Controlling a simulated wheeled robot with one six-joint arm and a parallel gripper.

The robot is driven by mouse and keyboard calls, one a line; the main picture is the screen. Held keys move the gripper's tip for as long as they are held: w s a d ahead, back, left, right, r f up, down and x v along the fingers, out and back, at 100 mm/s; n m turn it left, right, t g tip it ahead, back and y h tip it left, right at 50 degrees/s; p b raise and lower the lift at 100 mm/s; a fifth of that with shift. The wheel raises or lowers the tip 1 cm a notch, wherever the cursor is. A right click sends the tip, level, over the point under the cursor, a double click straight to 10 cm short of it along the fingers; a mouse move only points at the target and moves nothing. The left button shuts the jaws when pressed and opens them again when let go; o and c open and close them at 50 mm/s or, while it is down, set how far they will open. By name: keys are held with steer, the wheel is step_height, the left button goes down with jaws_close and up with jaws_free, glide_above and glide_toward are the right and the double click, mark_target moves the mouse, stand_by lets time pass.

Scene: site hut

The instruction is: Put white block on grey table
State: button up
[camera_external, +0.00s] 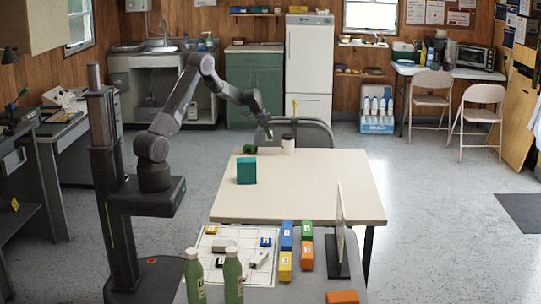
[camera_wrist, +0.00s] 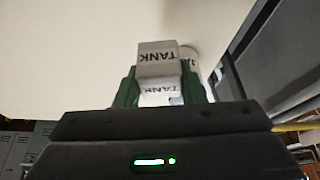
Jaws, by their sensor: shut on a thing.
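My gripper (camera_external: 268,133) is over the far edge of the cream table (camera_external: 310,195) in the outside view. The block is too small or hidden to make out in the outside view. The grey table (camera_external: 307,287) stands in the foreground, nearer the camera than the cream table.
The cream table holds a teal block (camera_external: 246,171), a small green object (camera_external: 250,149) and a jar (camera_external: 288,145). The grey table carries a gridded board (camera_external: 209,243), green bottles (camera_external: 233,278), several coloured blocks and an upright panel (camera_external: 340,222).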

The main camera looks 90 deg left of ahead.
steer(key=shift+d+r, duration=0.1)
steer(key=shift+r, duration=0.2)
steer(key=w+d+f+m, duration=0.1)
steer(key=w+d, duration=0.3)
steer(key=d, duration=1.2)
steer(key=w+d+f+m, duration=0.1)
steer(key=w+d, duration=0.3)
steer(key=d, duration=1.2)
steer(key=w+d+f+m+h, duration=0.1)
steer(key=w+d, duration=0.3)
steer(key=d, duration=1.3)
steer(key=shift+f, duration=0.9)
steer(key=w+d+r+m+h, duration=0.1)
steer(key=w+d, duration=0.3)
steer(key=d, duration=0.5)
steer(key=w+d+m, duration=0.2)
steer(key=w+d, duration=0.1)
steer(key=d, duration=0.6)
steer(key=w+d+r+m+h, duration=0.1)
steer(key=w+d, duration=0.3)
steer(key=d, duration=0.4)
step_height(320, 180, up, 2)
steer(key=m+g+h, duration=0.1)
steer(key=m, duration=0.3)
glide_above(311, 282)
steer(key=s+a, duration=0.1)
steer(key=a, duration=0.1)
steer(key=f, duration=0.9)
steer(key=shift+s+d, duration=0.15)
steer(key=shift+d, duration=0.15)
